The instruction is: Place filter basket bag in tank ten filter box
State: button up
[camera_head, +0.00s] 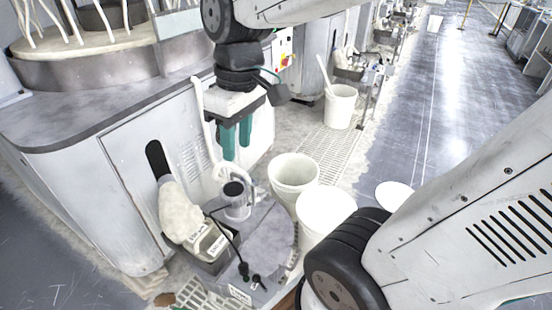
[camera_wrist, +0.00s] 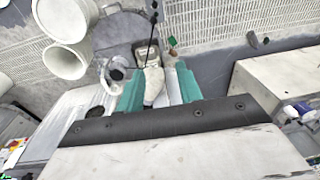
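My gripper (camera_head: 238,138) has teal fingers that point down. It hangs in front of the machine cabinet, above and to the right of a cream cloth bag (camera_head: 180,212). In the wrist view the fingers of my gripper (camera_wrist: 160,88) stand apart, and the bag (camera_wrist: 154,84) shows below and between them, not gripped. The bag slants from a dark slot in the cabinet down to a grey filter box (camera_head: 212,264) with white labels. I cannot read the tank number. In the wrist view the box (camera_wrist: 147,48) lies beyond the bag, partly hidden by it.
A grey pump (camera_head: 236,203) with a hose stands beside the box. White buckets (camera_head: 294,172) and (camera_head: 326,212) stand to its right. The machine cabinet (camera_head: 120,150) fills the left. A clear aisle floor (camera_head: 440,100) runs at the right.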

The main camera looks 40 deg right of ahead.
jog(key=s+d+m+h, duration=0.1)
jog(key=s+m, duration=0.3)
jog(key=s, duration=0.5)
jog(key=shift+d+f+t, duration=0.15)
jog(key=shift+t, duration=0.25)
jog(key=shift+w, duration=0.1)
dwell(0.3)
